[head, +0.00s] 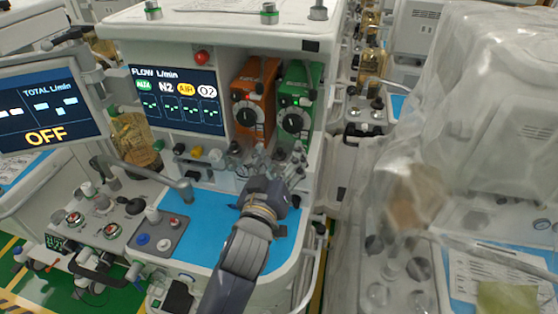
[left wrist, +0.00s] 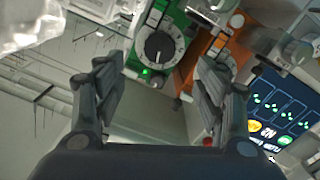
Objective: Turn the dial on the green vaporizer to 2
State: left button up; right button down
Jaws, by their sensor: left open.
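The green vaporizer (head: 300,88) stands on the front of the anaesthesia cart, right of an orange vaporizer (head: 252,95). Its dark round dial (head: 292,123) has a white mark; the number it points to is too small to read. My left gripper (head: 272,158) is below the two vaporizers, above the blue work surface, apart from the dial. In the left wrist view, my left gripper (left wrist: 159,70) is open and empty. The green vaporizer's dial (left wrist: 160,47) appears ahead, between and beyond the fingertips, with a small green light below it. My right gripper is not in view.
A flow screen (head: 178,100) is left of the vaporizers, with knobs below it. An OFF monitor (head: 50,108) stands at far left. The blue work surface (head: 205,220) is mostly clear. A plastic-covered cart (head: 470,120) fills the right side.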

pick_arm(q)
jog(key=shift+s+a, duration=0.1)
jog(key=shift+s, duration=0.45)
